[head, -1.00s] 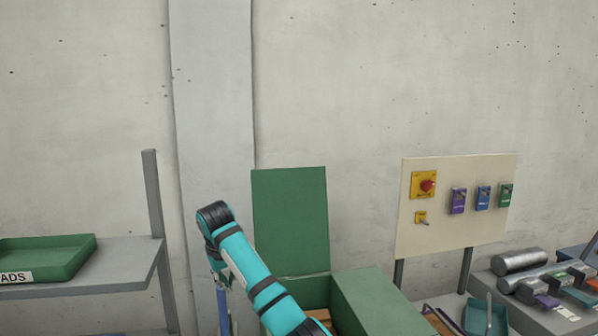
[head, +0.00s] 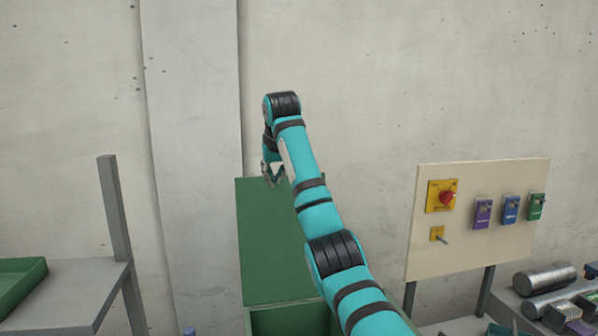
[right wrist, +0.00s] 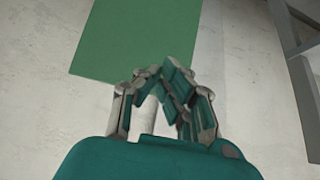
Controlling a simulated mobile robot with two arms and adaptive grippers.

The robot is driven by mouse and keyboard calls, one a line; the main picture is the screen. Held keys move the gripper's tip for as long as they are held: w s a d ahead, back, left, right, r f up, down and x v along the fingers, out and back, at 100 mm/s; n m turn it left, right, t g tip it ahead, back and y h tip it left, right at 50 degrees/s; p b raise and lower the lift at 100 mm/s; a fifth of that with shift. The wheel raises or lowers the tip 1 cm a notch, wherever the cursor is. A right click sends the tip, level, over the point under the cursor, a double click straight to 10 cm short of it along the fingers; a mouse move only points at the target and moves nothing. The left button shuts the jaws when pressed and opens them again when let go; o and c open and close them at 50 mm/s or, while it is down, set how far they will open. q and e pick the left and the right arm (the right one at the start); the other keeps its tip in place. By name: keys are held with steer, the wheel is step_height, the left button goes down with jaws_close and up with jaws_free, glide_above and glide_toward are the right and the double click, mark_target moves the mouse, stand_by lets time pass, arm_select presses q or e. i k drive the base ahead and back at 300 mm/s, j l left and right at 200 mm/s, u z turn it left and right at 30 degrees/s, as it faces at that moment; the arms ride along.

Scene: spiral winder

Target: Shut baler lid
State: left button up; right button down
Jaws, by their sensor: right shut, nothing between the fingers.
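The baler lid (head: 265,240) is a flat green panel standing upright and open against the wall side of the green baler box (head: 290,322). My right gripper (head: 272,180) is at the lid's top edge in the head view, shut and empty. In the right wrist view the gripper's fingertips (right wrist: 163,80) show close to the edge of the green lid (right wrist: 145,40). I cannot tell whether they touch it. My right arm hides part of the lid's right side and of the box. My left gripper is not in view.
A grey shelf (head: 60,290) with a green tray (head: 20,280) stands at the left. The wall above the lid is clear.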

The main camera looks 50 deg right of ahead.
mark_target(274, 269)
steer(key=i+l, duration=0.15)
steer(key=l, duration=0.25)
steer(key=i+l, duration=0.1)
steer(key=l, duration=0.25)
steer(key=i+l, duration=0.15)
steer(key=l, duration=0.25)
